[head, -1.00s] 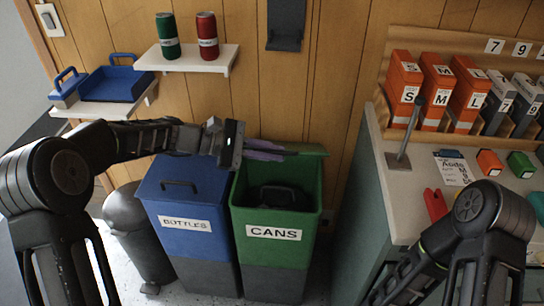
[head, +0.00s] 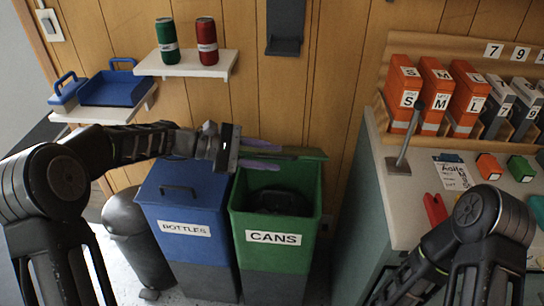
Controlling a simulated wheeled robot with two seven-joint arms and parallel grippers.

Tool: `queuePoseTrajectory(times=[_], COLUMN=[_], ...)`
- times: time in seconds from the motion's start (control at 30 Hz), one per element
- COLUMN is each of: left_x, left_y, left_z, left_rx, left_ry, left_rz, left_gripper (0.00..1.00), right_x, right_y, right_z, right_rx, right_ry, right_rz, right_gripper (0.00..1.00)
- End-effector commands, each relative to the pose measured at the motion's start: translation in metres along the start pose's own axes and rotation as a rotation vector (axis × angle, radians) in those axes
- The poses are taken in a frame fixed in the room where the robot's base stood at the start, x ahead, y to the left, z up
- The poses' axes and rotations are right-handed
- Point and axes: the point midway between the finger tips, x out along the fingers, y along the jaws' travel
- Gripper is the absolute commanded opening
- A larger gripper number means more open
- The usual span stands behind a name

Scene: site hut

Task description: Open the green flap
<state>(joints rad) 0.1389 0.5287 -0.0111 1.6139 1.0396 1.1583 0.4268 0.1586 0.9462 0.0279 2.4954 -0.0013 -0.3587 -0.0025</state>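The green flap (head: 308,154) stands raised at the back rim of the green bin (head: 275,262) labelled CANS, seen nearly edge-on. The bin's mouth is uncovered, and a dark shape shows inside. My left gripper (head: 262,154) is over the back left of the bin, at the flap's left part. Its two purplish fingers are apart, one above the other, with the flap's edge close by or between them; contact is unclear. My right arm is at the lower right, and its gripper is out of view.
A blue bin (head: 188,255) labelled BOTTLES, lid down, stands left of the green one. A grey round bin (head: 127,225) is further left. A counter (head: 395,205) with a metal lever (head: 406,140) is at the right. A shelf (head: 185,66) holds two cans above.

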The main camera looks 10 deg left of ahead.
Motion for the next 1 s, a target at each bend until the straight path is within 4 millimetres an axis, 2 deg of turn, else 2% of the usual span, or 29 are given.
queuePoseTrajectory(times=[0.3, 0.43, 0.77, 0.87, 1.0], left_x=[-0.051, -0.065, -0.070, -0.070, -0.073], left_y=[0.000, 0.000, 0.000, -0.001, -0.013], left_z=[-0.001, -0.001, 0.000, -0.002, -0.014], left_rx=[-0.001, 0.000, 0.000, -0.008, -0.081], left_ry=[0.002, 0.002, 0.000, -0.001, -0.016], left_rz=[0.003, 0.002, 0.000, 0.000, 0.001], left_gripper=[0.33, 0.33, 0.33, 0.24, 0.13], right_x=[0.002, 0.002, 0.002, 0.001, -0.001], right_y=[0.001, 0.001, 0.001, 0.001, 0.000], right_z=[0.000, 0.000, 0.000, 0.000, 0.000], right_rx=[0.000, 0.000, 0.000, 0.000, 0.000], right_ry=[0.000, 0.000, 0.000, 0.000, 0.000], right_rz=[0.000, 0.000, 0.000, 0.000, 0.000], right_gripper=[0.36, 0.36, 0.36, 0.36, 0.36])
